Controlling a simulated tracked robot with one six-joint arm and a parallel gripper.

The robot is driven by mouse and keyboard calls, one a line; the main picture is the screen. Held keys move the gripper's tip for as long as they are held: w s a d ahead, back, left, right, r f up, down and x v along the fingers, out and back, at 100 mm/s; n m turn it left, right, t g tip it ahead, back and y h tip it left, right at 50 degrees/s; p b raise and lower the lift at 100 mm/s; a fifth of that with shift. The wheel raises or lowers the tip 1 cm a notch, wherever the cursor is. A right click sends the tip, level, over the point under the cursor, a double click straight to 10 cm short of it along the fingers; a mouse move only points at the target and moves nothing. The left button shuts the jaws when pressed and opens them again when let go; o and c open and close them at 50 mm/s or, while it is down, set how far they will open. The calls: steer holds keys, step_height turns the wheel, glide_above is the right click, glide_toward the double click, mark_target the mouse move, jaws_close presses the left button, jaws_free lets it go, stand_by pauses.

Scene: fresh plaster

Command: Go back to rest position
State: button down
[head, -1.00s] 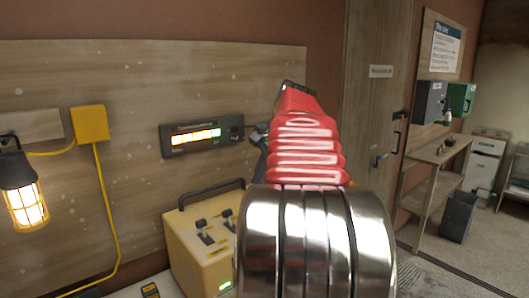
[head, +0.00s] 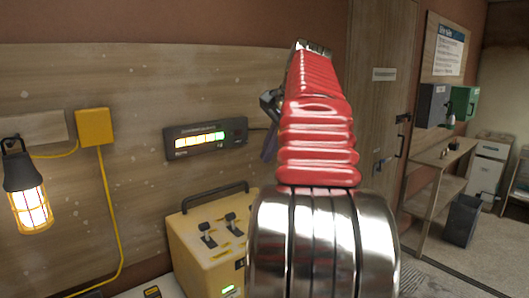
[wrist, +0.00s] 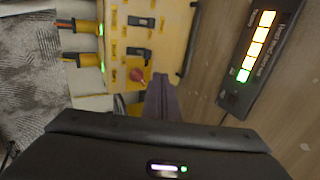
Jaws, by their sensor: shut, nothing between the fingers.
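My gripper (head: 269,148) shows in the head view as a small dark shape left of my red arm, in front of the wooden wall panel (head: 90,190) and right of the display. Much of it is hidden behind the arm. In the wrist view my gripper (wrist: 161,82) appears as shut greyish-purple fingers with nothing held, pointing toward the yellow control box (wrist: 140,15). A red knob (wrist: 137,75) on the box shows just left of the fingertips.
The yellow box (head: 192,255) with switches and a handle stands below the lit wall display (head: 205,138). A caged lamp (head: 27,190) and a yellow junction box with cable (head: 95,127) are at left. A door and shelf (head: 440,155) are at right.

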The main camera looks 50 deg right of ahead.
stand_by(0.3)
steer(key=w+a+f+n, duration=0.2)
steer(key=a+f+n, duration=0.25)
steer(key=a, duration=0.75)
steer(key=w+a+f+n, duration=0.2)
steer(key=a+f+n, duration=0.25)
steer(key=a, duration=0.75)
steer(key=s+a+f+n, duration=0.5)
steer(key=a+f+n, duration=0.1)
steer(key=a+f, duration=0.2)
steer(key=s+a+f+n+y, duration=0.1)
steer(key=s+a+f+n, duration=0.5)
steer(key=a+f, duration=0.3)
steer(key=shift+a+y, duration=0.3)
steer(key=shift+a, duration=0.8)
steer(key=shift+s, duration=0.1)
